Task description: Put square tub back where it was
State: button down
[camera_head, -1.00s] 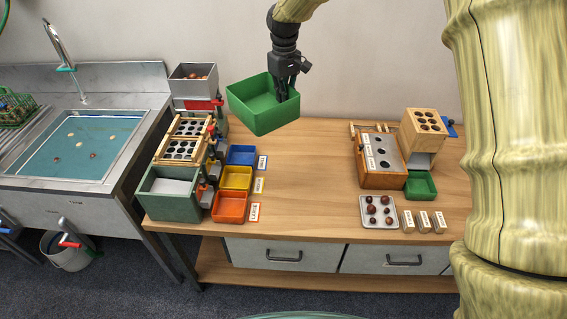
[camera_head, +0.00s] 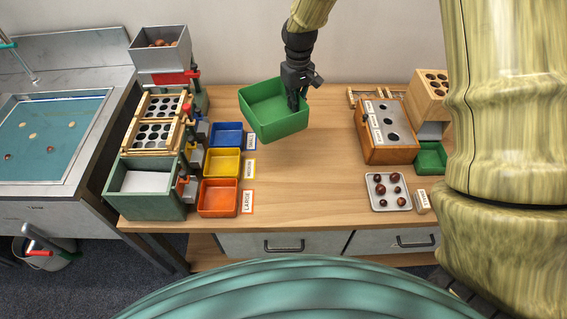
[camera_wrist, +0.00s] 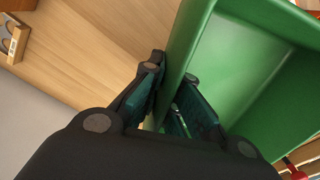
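The green square tub (camera_head: 276,122) hangs from my gripper (camera_head: 294,98) above the back middle of the wooden table. It looks empty and slightly tilted. In the wrist view, my gripper (camera_wrist: 172,105) is shut on one wall of the tub (camera_wrist: 245,60), with one finger on each side of the wall. A smaller green tub (camera_head: 430,158) sits on the table at the right, beside the wooden box with round holes.
Blue (camera_head: 227,135), yellow (camera_head: 222,162) and orange (camera_head: 218,198) bins stand beside the sorting rack (camera_head: 155,135) at left. A tray (camera_head: 402,203) of chestnuts and the holed wooden box (camera_head: 388,147) stand at right. The table's middle (camera_head: 300,190) is clear.

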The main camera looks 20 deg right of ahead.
jog(key=m+b, duration=0.1)
send_over(303, 151)
notch_tip(303, 151, down, 5)
jog(key=shift+f+p, duration=0.7)
jog(key=shift+f, duration=4.35)
jog(key=shift+s, duration=0.1)
jog(key=c, duration=2.1)
grip_release()
jog(key=shift+f, duration=0.1)
jog(key=o, duration=0.5)
jog(key=shift+c, duration=0.2)
jog(key=shift+r, duration=0.2)
notch_tip(303, 151, up, 12)
jog(key=b, duration=0.2)
jog(key=shift+d, duration=0.2)
